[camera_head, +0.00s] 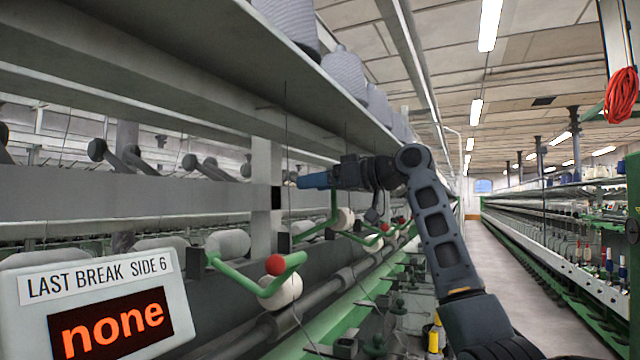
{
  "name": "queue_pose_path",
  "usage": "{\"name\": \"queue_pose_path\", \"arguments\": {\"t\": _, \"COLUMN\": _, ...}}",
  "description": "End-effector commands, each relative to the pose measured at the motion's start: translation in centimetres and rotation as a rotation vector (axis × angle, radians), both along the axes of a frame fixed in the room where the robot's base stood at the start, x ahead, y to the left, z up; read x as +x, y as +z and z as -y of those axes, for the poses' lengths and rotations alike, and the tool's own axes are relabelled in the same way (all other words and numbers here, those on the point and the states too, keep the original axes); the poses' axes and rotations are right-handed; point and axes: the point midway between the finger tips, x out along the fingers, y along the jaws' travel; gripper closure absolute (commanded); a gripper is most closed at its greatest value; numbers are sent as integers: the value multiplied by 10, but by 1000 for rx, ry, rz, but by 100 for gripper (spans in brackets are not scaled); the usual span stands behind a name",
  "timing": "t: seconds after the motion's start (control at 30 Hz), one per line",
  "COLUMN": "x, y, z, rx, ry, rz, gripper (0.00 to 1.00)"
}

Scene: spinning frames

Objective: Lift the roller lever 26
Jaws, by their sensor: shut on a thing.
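My gripper (313,181), with blue fingers, is at mid-frame in front of the grey rail. It is shut on the roller lever (333,203), a green bent bar whose end rises up to the fingers. No red knob shows on this lever; the fingers cover its held end. A white roller (345,219) is beside the bar's lower part. No number 26 is readable on it. A nearer green lever (236,276) with a red knob (275,265) and a white roller (284,292) sits lower left, untouched.
More levers with red knobs (385,227) follow down the frame behind my arm. A shelf with grey yarn cones (345,75) hangs above. A display reading "none" (95,268) stands lower left. The aisle floor (505,275) is clear at right.

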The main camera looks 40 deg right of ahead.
Motion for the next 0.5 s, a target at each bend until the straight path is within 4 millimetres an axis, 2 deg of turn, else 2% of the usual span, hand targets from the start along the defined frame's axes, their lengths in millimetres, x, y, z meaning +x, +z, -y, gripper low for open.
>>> {"name": "queue_pose_path", "arguments": {"t": 0.07, "x": 4, "y": -7, "z": -6, "rx": 2, "ry": 11, "rz": -14, "gripper": 72}}
{"name": "queue_pose_path", "arguments": {"t": 0.1, "x": 4, "y": -7, "z": -6, "rx": 2, "ry": 11, "rz": -14, "gripper": 13}}
{"name": "queue_pose_path", "arguments": {"t": 0.23, "x": 3, "y": -6, "z": -4, "rx": 1, "ry": 9, "rz": -11, "gripper": 1}}
{"name": "queue_pose_path", "arguments": {"t": 0.5, "x": -1, "y": -3, "z": -1, "rx": 1, "ry": 4, "rz": -6, "gripper": 0}}
